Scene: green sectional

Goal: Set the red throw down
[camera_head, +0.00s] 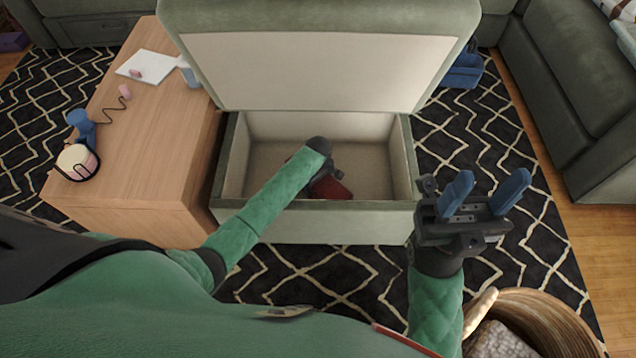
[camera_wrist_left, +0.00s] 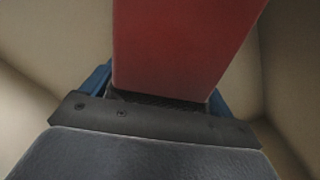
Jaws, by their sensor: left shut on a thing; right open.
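The red throw (camera_head: 333,188) is inside the open storage ottoman (camera_head: 312,222), mostly hidden behind my left gripper in the head view. My left gripper (camera_head: 322,178) reaches down into the ottoman and is shut on the throw. In the left wrist view the red throw (camera_wrist_left: 180,45) fills the space between the blue fingers (camera_wrist_left: 160,95), with the pale inner walls around it. I cannot tell whether the throw touches the ottoman's floor. My right gripper (camera_head: 484,200) is open and empty, to the right of the ottoman.
The ottoman's lid (camera_head: 315,70) stands raised at the back. A wooden table (camera_head: 150,140) at left holds blue headphones (camera_head: 80,122), a white and pink round item (camera_head: 77,161), a notebook (camera_head: 147,66) and a bottle (camera_head: 189,74). A wicker basket (camera_head: 560,320) stands at the lower right. A green sofa (camera_head: 575,85) is at right.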

